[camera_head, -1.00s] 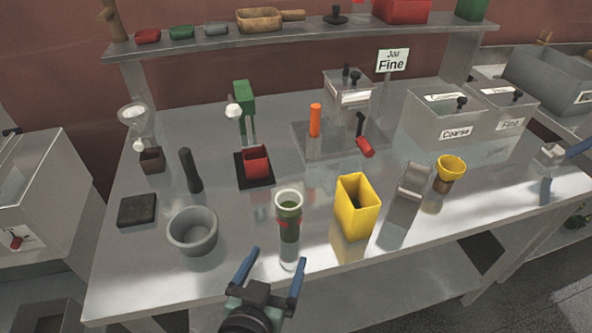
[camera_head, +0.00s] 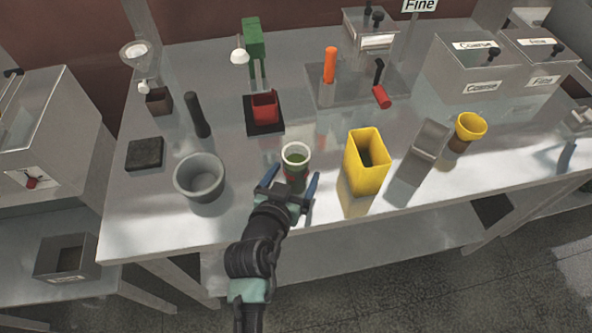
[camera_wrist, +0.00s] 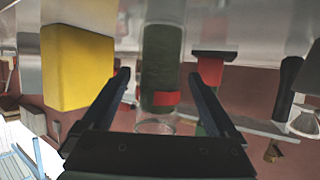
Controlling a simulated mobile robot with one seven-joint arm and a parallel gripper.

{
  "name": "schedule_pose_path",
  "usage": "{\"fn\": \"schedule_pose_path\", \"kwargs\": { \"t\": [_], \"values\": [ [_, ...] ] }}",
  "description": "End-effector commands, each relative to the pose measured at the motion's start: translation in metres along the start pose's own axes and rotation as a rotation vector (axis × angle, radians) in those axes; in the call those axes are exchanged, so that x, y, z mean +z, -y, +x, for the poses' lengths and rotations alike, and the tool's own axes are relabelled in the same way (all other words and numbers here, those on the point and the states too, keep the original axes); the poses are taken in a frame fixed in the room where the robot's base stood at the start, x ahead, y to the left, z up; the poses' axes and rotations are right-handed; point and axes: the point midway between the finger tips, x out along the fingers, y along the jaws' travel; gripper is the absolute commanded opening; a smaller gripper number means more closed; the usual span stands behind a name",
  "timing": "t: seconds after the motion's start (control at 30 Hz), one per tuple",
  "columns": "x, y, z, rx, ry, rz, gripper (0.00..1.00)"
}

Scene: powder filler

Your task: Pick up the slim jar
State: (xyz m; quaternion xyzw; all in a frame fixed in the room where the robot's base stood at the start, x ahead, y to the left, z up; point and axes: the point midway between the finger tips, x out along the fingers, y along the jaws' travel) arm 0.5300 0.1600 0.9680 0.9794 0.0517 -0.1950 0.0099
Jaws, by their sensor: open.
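The slim jar (camera_head: 295,167) stands upright near the front edge of the table. It is clear with a pale rim, dark green content and a red mark. My gripper (camera_head: 291,177) is open, with one blue finger on each side of the jar's lower part. In the wrist view, which is upside down, the jar (camera_wrist: 161,65) shows between the two dark fingers of my gripper (camera_wrist: 158,75), with a gap on each side. I cannot tell exactly how deep the jar sits between the fingers.
A grey bowl (camera_head: 187,181) stands to the left of the jar. A tall yellow container (camera_head: 362,172) stands close to the right, also in the wrist view (camera_wrist: 77,75). A grey scoop-like holder (camera_head: 425,148) is further right.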

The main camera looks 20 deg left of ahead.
Motion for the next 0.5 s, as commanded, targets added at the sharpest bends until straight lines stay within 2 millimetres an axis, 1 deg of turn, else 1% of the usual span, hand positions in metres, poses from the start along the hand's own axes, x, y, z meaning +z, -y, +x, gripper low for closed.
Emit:
{"fn": "schedule_pose_path", "kwargs": {
  "t": [0.17, 0.3, 0.5],
  "values": [
    [-0.006, -0.002, 0.023, 0.002, -0.003, -0.004, 0.94],
    [-0.004, -0.001, 0.039, 0.001, -0.002, -0.003, 0.94],
    [-0.003, -0.001, 0.046, 0.0, -0.002, -0.001, 0.94]
  ]
}}
